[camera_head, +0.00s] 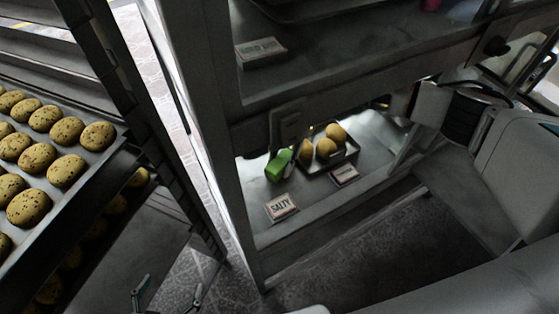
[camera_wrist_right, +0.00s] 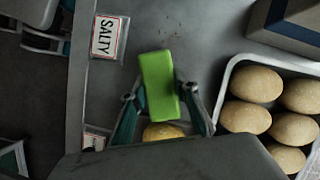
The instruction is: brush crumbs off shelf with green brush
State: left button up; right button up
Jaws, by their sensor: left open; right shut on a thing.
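The green brush (camera_head: 279,165) is over the lower shelf (camera_head: 262,239) of the case, left of a tray of buns. In the right wrist view the brush (camera_wrist_right: 158,85) lies between the fingers of my right gripper (camera_wrist_right: 162,108), which is shut on it. In the head view I cannot make out this gripper's fingers. I cannot tell whether the brush touches the shelf. My left gripper (camera_head: 168,296) is open and empty, low beside the rack at left.
The SALTY sign (camera_head: 282,207) stands near the shelf's front edge, with another sign (camera_head: 345,175) right of it. The bun tray (camera_wrist_right: 229,64) is close to the right gripper. The upper shelf (camera_head: 310,90) overhangs. A cookie rack (camera_head: 110,150) stands at left.

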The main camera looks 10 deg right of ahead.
aim_at(244, 188)
jog(key=shift+s+a, duration=0.25)
jog(key=shift+a, duration=0.7)
jog(key=shift+s+a+f, duration=0.1)
jog(key=shift+s+a, duration=0.2)
jog(key=shift+a, duration=0.7)
jog(key=shift+s+a+f, duration=0.1)
jog(key=shift+s+a, duration=0.15)
jog(key=shift+a, duration=0.7)
jog(key=shift+s+a+f, duration=0.1)
jog(key=shift+s+a, duration=0.2)
jog(key=shift+a, duration=0.7)
jog(key=shift+s+a, duration=0.25)
jog(key=shift+a, duration=0.55)
jog(key=shift+s+a, duration=0.2)
jog(key=shift+a, duration=0.55)
jog(key=shift+a+r, duration=0.2)
jog(key=shift+d, duration=0.1)
